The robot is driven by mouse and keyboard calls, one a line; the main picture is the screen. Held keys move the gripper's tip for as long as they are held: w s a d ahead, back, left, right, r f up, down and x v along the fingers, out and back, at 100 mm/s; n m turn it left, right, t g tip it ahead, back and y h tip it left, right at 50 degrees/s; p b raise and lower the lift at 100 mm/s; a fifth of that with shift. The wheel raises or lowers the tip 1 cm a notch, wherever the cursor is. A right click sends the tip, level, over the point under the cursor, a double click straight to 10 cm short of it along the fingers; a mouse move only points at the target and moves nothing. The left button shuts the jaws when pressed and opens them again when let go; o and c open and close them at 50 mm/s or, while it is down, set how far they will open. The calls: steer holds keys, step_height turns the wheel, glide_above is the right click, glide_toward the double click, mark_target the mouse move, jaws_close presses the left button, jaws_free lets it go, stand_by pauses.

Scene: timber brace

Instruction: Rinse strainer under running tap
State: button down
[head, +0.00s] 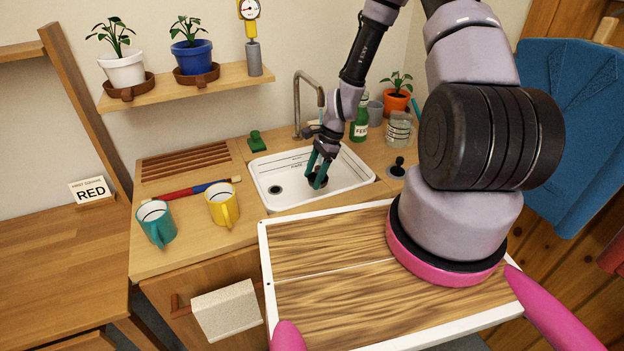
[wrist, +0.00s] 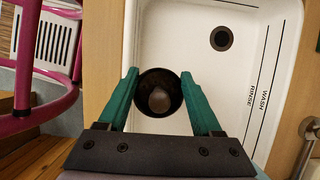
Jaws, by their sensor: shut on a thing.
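My gripper (head: 317,178) reaches down into the white sink (head: 358,185), its teal fingers shut on a dark round strainer (wrist: 160,93). In the wrist view the strainer is a dark cup with a grey knob in its middle, between the fingertips (wrist: 161,76). In the head view the fingers partly hide the strainer (head: 318,184). The metal tap (head: 297,100) stands at the sink's back edge, its spout close to my arm. I see no water flowing.
A dark drain hole (head: 275,190) lies left of my gripper. A green bottle (head: 360,122), glass jar (head: 399,130) and black knobbed piece (head: 397,168) stand right of the sink. A teal mug (head: 156,224) and yellow mug (head: 222,205) stand at left.

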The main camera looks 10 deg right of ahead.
steer(key=w+d+f, duration=0.1)
steer(key=w+d, duration=0.2)
steer(key=w, duration=0.4)
steer(key=shift+w+d+f, duration=0.25)
steer(key=shift+w+f, duration=0.05)
steer(key=shift+f, duration=0.05)
steer(key=shift+d, duration=0.1)
stand_by(0.5)
steer(key=shift+s+d, duration=0.2)
steer(key=shift+d, duration=0.25)
steer(key=shift+a, duration=0.15)
steer(key=shift+w+a, duration=0.2)
steer(key=shift+a, duration=0.2)
steer(key=shift+s+a, duration=0.55)
steer(key=shift+s, duration=0.65)
steer(key=shift+s+a, duration=0.55)
steer(key=shift+s, duration=0.7)
steer(key=shift+s+a, duration=0.55)
steer(key=shift+s, duration=0.65)
